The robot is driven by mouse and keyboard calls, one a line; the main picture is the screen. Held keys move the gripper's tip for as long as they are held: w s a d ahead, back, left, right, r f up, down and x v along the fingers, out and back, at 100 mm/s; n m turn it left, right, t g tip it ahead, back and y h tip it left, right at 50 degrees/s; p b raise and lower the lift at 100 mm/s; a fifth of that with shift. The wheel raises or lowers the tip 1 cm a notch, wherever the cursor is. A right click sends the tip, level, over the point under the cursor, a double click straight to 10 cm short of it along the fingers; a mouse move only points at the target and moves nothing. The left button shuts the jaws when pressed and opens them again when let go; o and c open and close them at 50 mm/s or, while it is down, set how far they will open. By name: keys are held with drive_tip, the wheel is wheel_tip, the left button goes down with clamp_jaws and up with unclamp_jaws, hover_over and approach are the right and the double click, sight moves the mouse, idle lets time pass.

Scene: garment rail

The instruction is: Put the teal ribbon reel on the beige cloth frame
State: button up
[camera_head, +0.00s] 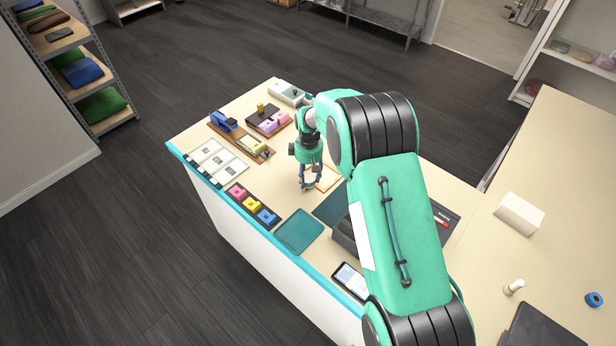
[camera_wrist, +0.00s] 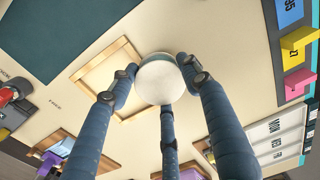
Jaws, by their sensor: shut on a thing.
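My gripper (camera_head: 308,186) points down over the counter beside the beige frame (camera_head: 330,178). In the wrist view its three blue-grey fingers (camera_wrist: 160,85) are shut around a pale, round thing (camera_wrist: 158,82). A small blue-teal edge shows at its top; I cannot tell if it is the teal ribbon reel. The frame is a flat square with a light wooden rim (camera_wrist: 98,58). The held thing appears over or near the frame's right edge in that view; its height above the counter is unclear. In the head view my arm hides part of the frame.
A blue ring-shaped reel (camera_head: 594,299) lies on the right table. Pink, yellow and blue blocks (camera_head: 252,203) sit in a black strip near a teal tray (camera_head: 299,231). Brown boards with small items (camera_head: 240,140) lie at the back left. Bare counter lies left of my gripper.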

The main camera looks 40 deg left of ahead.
sight(309, 176)
drive_tip(key=shift+f, duration=0.15)
drive_tip(key=o, duration=1.1)
drive_tip(key=shift+o, duration=0.2)
wheel_tip(309, 176, up, 12)
drive_tip(key=b, duration=0.1)
drive_tip(key=shift+w, duration=0.15)
drive_tip(key=shift+r, duration=0.2)
idle(0.5)
